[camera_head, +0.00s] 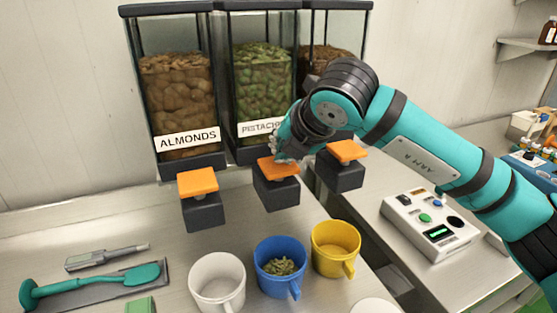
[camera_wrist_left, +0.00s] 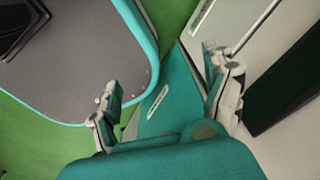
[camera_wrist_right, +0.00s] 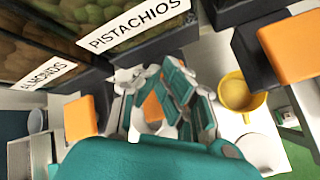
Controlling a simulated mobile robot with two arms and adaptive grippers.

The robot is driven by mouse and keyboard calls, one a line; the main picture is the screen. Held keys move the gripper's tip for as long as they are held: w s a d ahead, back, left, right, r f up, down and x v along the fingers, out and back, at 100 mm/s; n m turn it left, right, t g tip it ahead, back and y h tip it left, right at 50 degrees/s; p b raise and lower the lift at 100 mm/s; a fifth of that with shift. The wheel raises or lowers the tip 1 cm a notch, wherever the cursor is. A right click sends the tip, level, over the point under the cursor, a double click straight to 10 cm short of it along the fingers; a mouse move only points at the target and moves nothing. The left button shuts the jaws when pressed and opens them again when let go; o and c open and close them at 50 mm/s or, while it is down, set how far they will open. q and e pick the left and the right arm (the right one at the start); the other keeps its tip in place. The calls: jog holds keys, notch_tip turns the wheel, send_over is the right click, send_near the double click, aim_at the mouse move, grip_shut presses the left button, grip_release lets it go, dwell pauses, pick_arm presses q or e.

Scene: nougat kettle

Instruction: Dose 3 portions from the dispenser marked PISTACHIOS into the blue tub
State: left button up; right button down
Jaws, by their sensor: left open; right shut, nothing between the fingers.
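The PISTACHIOS dispenser (camera_head: 262,82) is the middle one, a clear hopper of green nuts with a labelled front. Its orange push pad (camera_head: 272,172) sits on a dark block; part of the pad also shows in the right wrist view (camera_wrist_right: 153,107). My right gripper (camera_head: 284,157) is shut and empty, its fingertips at the top of this pad, seemingly touching it. The arm covers the label's right end. The blue tub (camera_head: 268,286) stands upright below, with some green pistachios (camera_head: 280,266) inside. My left gripper (camera_wrist_left: 165,90) is open and empty, away from the counter.
The ALMONDS dispenser (camera_head: 178,100) is left, a third dispenser (camera_head: 330,50) right. A white cup (camera_head: 216,285) and yellow cup (camera_head: 336,248) flank the blue tub. A teal spoon (camera_head: 90,284) lies left; a button box (camera_head: 430,222) stands right.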

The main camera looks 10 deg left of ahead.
pick_arm(q)
jog(key=shift+r, duration=0.25)
pick_arm(e)
jog(key=shift+r, duration=0.75)
jog(key=shift+r+p, duration=0.95)
jog(key=shift+r, duration=1.6)
pick_arm(q)
jog(key=shift+r, duration=0.8)
grip_shut()
